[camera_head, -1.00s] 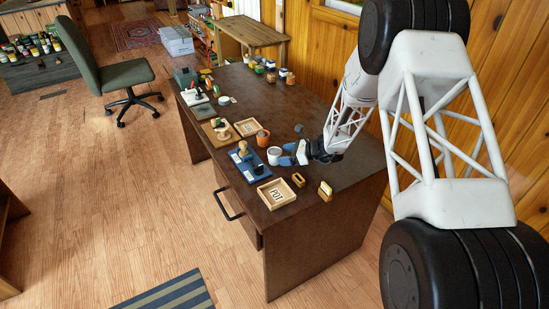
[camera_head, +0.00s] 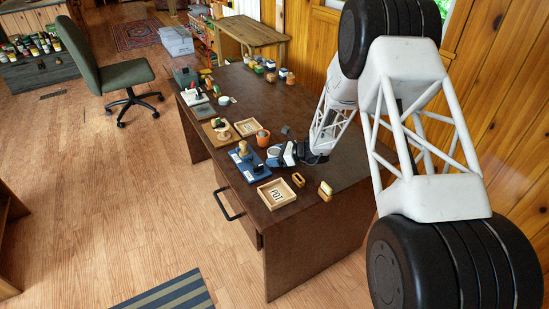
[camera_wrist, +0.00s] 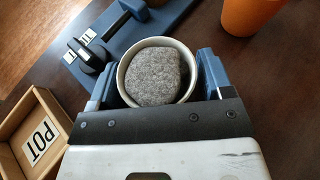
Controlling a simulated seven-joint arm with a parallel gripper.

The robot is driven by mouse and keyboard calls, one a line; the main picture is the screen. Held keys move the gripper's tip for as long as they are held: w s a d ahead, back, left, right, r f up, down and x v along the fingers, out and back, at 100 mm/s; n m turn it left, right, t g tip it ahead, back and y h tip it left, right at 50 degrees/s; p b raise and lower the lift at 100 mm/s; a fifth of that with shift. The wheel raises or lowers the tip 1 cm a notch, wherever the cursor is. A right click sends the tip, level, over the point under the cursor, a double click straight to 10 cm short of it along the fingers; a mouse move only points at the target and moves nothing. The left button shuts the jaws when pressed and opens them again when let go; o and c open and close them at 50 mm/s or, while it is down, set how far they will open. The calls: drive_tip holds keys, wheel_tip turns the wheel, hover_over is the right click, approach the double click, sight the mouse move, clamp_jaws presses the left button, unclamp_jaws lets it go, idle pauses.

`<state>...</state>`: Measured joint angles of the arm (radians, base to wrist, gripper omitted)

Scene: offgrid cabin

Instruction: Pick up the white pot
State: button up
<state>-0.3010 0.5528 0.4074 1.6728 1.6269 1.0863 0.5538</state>
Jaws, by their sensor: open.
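The white pot (camera_wrist: 126,62) is a small round cup with a grey, rough stone (camera_wrist: 154,77) inside it, seen from above in the wrist view. In the head view the pot (camera_head: 274,152) stands on the dark desk, partly hidden by my gripper (camera_head: 280,154). My gripper (camera_wrist: 157,76) is open, with one blue finger at the left of the pot and one at the right. The pot is between the fingers; I cannot tell whether they touch it. The near side of the pot is hidden by the gripper body.
A blue board (camera_wrist: 112,42) with stamp-like tools lies just beyond the pot. An orange cup (camera_wrist: 248,14) stands at the upper right.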

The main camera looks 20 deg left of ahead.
sight(275, 152)
idle(0.3)
drive_tip(key=c, duration=0.7)
drive_tip(key=shift+r, duration=0.15)
drive_tip(key=shift+r, duration=0.75)
wheel_tip(275, 152, up, 2)
drive_tip(key=s+d, duration=0.2)
drive_tip(key=s, duration=0.2)
drive_tip(key=s+d, duration=0.2)
drive_tip(key=s, duration=0.3)
drive_tip(key=s+d+r, duration=0.1)
drive_tip(key=s+d, duration=0.2)
drive_tip(key=s, duration=0.2)
drive_tip(key=shift+s+d+r, duration=0.1)
drive_tip(key=shift+s, duration=0.05)
